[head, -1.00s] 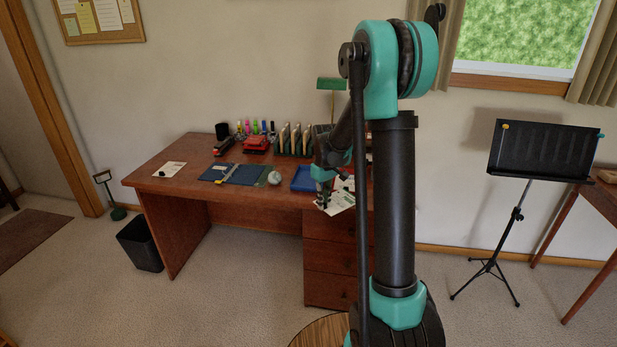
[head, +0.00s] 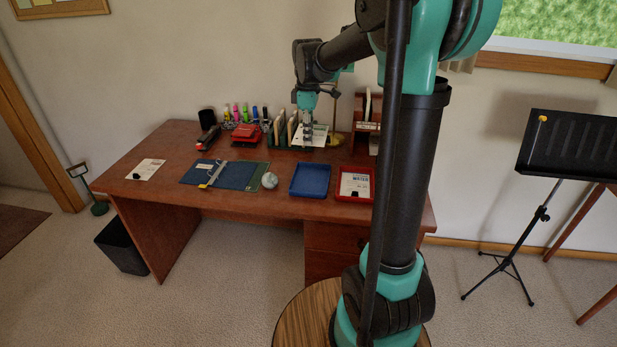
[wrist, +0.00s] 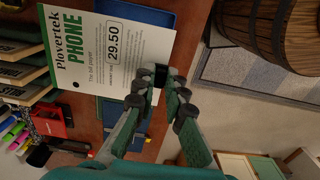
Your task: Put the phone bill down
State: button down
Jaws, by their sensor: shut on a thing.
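The phone bill (wrist: 100,58) is a white sheet with a green stripe, reading "Plovertek PHONE" and 29.50. In the wrist view my gripper (wrist: 164,93) is shut on its edge near the price. In the head view my gripper (head: 308,116) points down over the back of the desk, with the bill (head: 311,136) hanging below it. The bill shows beside the rack of upright cards (head: 282,130) and behind the blue tray (head: 310,167). I cannot tell whether its lower edge touches the desk.
My arm hides the desk's right part. The blue tray looks empty.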

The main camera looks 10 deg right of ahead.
notch_tip(320, 180, down, 19)
jog(key=shift+f, duration=0.2)
dwell(0.3)
jog(key=shift+f, duration=0.1)
jog(key=c, duration=1.6)
grip_release()
notch_tip(320, 180, up, 12)
jog(key=s+d+f+m+t, duration=0.1)
jog(key=s+m, duration=0.3)
jog(key=s, duration=0.4)
jog(key=s+d+f+m+t, duration=0.1)
jog(key=s+d+f+m, duration=0.2)
jog(key=s, duration=0.5)
jog(key=s+d+f+m+t, duration=0.2)
jog(key=s+f+m, duration=0.2)
jog(key=s+m, duration=0.3)
jog(key=shift+s, duration=0.5)
